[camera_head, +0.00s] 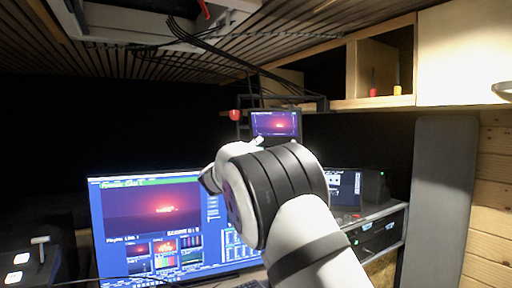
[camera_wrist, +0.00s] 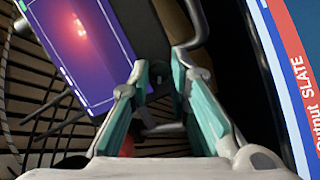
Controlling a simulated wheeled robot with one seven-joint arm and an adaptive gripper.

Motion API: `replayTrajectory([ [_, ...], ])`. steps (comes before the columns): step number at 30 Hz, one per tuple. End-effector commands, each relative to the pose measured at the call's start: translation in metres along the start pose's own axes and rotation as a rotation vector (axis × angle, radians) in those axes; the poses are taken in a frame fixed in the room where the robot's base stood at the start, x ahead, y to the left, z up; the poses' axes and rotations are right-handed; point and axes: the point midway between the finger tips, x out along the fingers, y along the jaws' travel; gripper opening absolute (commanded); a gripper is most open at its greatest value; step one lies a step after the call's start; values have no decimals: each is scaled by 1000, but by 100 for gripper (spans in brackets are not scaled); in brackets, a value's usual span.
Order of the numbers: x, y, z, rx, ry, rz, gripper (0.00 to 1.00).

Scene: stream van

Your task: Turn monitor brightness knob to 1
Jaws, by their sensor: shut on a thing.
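The small monitor (camera_head: 276,124) is mounted above the desk in the head view, its screen showing a purple and red picture. In the wrist view the small monitor (camera_wrist: 85,45) is close at upper left, and its dark bezel reaches the fingertips. My gripper (camera_wrist: 159,68) has its two teal fingers on either side of the bezel's edge, with a gap between them. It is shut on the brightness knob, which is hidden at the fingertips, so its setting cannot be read. In the head view my arm covers most of the gripper.
A large monitor (camera_head: 150,215) stands on the desk at left; its screen edge (camera_wrist: 300,75) is close on the right in the wrist view. A rack unit (camera_head: 378,235) and another screen (camera_head: 344,187) are at right. Cables and a wooden shelf (camera_head: 375,102) are above.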

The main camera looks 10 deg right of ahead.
Motion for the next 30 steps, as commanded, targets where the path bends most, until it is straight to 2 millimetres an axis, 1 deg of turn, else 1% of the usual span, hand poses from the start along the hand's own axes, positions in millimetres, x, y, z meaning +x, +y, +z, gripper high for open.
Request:
replayTrajectory([
  [9,0,-1,0,-2,0,-2,0],
  [10,0,-1,0,-2,0,-2,24],
  [12,0,-1,0,-1,0,-1,38],
  [20,0,0,0,0,0,-1,38],
  [23,-3,0,0,0,1,-1,38],
  [26,-12,0,-1,0,1,-3,38],
  [29,-29,0,-1,-1,3,-4,38],
  [30,-37,0,-2,-1,3,-3,38],
])
